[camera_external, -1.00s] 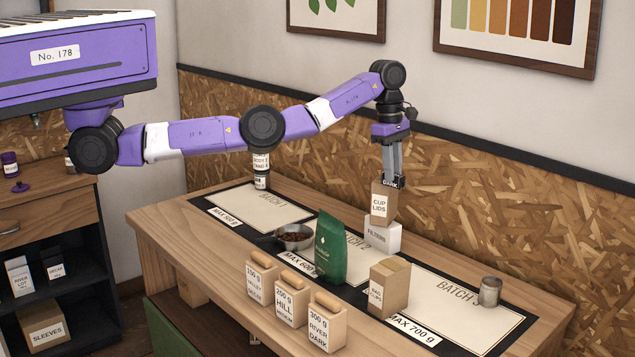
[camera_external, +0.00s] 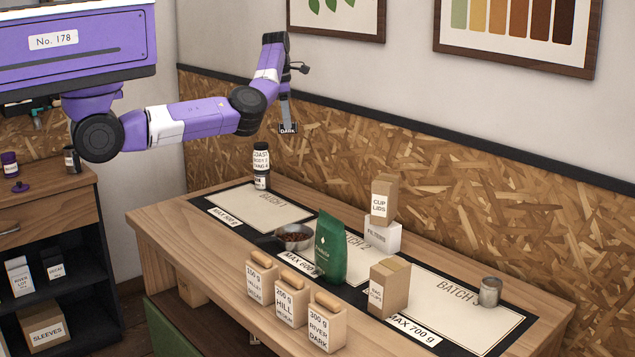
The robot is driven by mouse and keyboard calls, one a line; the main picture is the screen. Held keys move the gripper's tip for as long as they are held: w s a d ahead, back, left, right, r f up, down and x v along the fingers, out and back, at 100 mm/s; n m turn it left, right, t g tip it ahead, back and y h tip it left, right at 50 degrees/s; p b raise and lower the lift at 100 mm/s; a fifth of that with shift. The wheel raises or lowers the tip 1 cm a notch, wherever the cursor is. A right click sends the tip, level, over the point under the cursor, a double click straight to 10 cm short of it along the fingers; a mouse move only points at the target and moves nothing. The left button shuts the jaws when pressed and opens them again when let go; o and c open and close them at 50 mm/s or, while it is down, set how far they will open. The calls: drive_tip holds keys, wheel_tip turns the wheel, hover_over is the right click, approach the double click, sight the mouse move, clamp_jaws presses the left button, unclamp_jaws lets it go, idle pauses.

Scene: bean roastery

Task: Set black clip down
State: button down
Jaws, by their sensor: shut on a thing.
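My gripper (camera_external: 287,119) is raised in the air above the back left part of the table, close to the speckled wall panel. It is shut on the black clip (camera_external: 288,129), a small dark piece whose white lettering seems to read "DARK". The clip hangs at the fingertips, well above the tabletop and touching nothing below. The batch 1 mat (camera_external: 262,207), with its "MAX 500 g" strip, lies lower and to the left on the table.
A dark labelled jar stack (camera_external: 261,160) stands at the back of the batch 1 mat. A cup lids box (camera_external: 383,197) sits on a white filters box (camera_external: 380,236). A green bag (camera_external: 330,250), a metal pan (camera_external: 292,236) and labelled wooden blocks (camera_external: 291,304) stand nearer. Batch 1's middle is clear.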

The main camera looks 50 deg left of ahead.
drive_tip(key=s+a+f+n+p, duration=0.1)
drive_tip(key=s+a+f+n, duration=0.25)
drive_tip(key=s+a, duration=0.8)
drive_tip(key=s+a+f+n+p, duration=0.15)
drive_tip(key=s+a+n, duration=0.25)
drive_tip(key=s+a, duration=0.75)
drive_tip(key=shift+y, duration=0.4)
drive_tip(key=shift+s+d+f, duration=0.1)
drive_tip(key=shift+d+f, duration=0.05)
drive_tip(key=shift+f, duration=3.2)
drive_tip(key=shift+s+d+f, duration=0.1)
drive_tip(key=shift+s+f, duration=0.05)
drive_tip(key=shift+f, duration=3.25)
drive_tip(key=shift+s+d+f, duration=0.1)
drive_tip(key=shift+d+f, duration=0.05)
drive_tip(key=shift+f, duration=3.2)
drive_tip(key=shift+f, duration=0.1)
drive_tip(key=shift+f, duration=0.1)
drive_tip(key=c, duration=1.3)
unclamp_jaws()
drive_tip(key=shift+o, duration=0.2)
